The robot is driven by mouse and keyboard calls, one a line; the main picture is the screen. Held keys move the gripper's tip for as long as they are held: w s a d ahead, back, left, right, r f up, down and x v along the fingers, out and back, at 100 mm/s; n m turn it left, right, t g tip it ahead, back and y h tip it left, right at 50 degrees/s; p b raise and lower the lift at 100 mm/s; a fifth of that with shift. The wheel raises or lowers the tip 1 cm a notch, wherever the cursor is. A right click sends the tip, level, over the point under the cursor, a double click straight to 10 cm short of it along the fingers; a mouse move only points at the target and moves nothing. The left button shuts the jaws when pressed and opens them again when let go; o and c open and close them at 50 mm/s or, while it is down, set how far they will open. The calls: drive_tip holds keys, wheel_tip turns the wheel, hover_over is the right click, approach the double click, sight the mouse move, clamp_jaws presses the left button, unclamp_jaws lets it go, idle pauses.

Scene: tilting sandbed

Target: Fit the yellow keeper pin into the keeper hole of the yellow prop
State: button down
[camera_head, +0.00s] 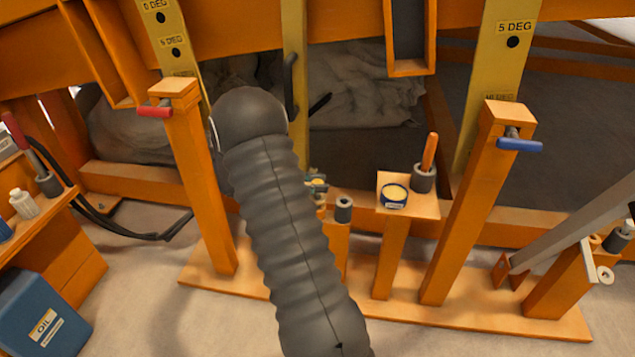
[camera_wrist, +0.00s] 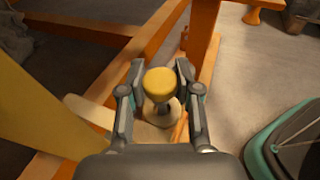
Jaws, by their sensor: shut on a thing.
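My gripper (camera_wrist: 160,88) is shut on the yellow keeper pin (camera_wrist: 160,84) in the wrist view. The pin's rounded yellow head faces the camera between the two fingers, and its lower end is hidden. A pale round disc (camera_wrist: 168,112) shows below the head; I cannot tell whether the pin touches it. A broad yellow beam (camera_wrist: 40,108) lies to the left, apart from the fingers; I cannot tell whether it is the yellow prop. In the head view, a narrow yellow bar (camera_head: 294,70) stands behind my arm. The keeper hole is not discernible. My sleeved arm hides most of the gripper area there.
Orange posts hold a red-handled pin (camera_head: 155,110) and a blue-handled pin (camera_head: 519,145). A blue oil can (camera_head: 42,320) stands at lower left. Orange frame beams border the space.

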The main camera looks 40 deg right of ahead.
drive_tip(key=shift+f+b, duration=0.35)
drive_tip(key=shift+f, duration=0.5)
drive_tip(key=c, duration=0.7)
unclamp_jaws()
drive_tip(key=v, duration=1.2)
drive_tip(key=shift+a+f, duration=0.1)
